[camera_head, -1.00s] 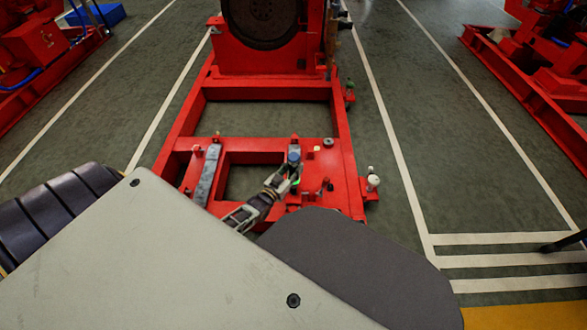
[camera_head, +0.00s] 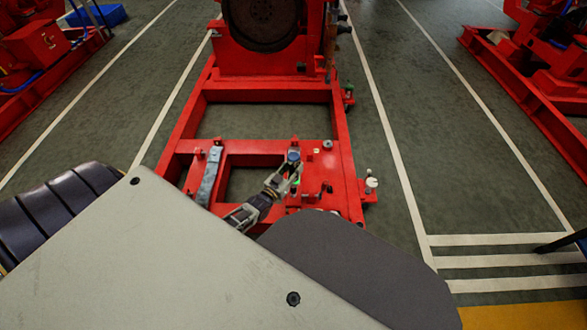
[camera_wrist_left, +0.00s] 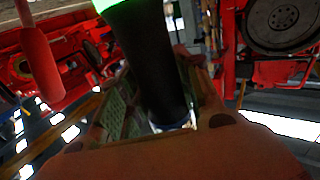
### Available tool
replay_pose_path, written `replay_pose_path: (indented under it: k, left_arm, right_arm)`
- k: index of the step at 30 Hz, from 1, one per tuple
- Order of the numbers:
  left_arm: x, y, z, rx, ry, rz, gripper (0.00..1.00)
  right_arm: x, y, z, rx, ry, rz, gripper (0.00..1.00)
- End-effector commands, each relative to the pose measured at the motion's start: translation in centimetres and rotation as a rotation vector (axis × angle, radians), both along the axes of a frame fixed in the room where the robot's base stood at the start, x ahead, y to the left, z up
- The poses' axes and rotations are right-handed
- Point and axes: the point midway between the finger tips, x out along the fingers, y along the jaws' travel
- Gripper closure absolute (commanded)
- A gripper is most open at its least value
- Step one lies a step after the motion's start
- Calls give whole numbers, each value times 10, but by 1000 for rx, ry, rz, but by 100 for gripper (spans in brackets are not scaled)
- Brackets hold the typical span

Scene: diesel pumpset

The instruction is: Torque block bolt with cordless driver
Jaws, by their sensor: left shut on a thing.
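My left gripper (camera_head: 289,181) is over the right part of the red skid's front end in the head view. It is shut on the cordless driver (camera_head: 293,156), whose blue end shows above the fingers, with a green glow lower down. In the left wrist view the driver (camera_wrist_left: 148,65) is a dark cylinder between the fingers, with a bright green ring at one end and blue at the other. Its tip and any contact with a bolt are hidden or too small to tell. I cannot single out the block bolt. My right gripper is not in view.
The red skid (camera_head: 340,135) carries an engine with a dark flywheel (camera_head: 262,20). A grey bar (camera_head: 209,176) lies on its left part, and small fittings stand around the gripper. A white-topped fitting (camera_head: 371,182) stands at its right edge. Marked green floor is open on both sides.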

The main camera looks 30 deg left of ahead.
Motion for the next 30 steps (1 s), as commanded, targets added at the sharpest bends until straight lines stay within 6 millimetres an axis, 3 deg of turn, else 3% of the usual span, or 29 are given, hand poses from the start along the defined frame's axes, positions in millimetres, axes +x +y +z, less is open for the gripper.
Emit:
replay_pose_path:
  k: [15,30]
  left_arm:
    - [1,0,24,0,-6,0,100]
    - [2,0,26,0,-6,0,100]
  right_arm:
    - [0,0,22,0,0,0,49]
    - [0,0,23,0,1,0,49]
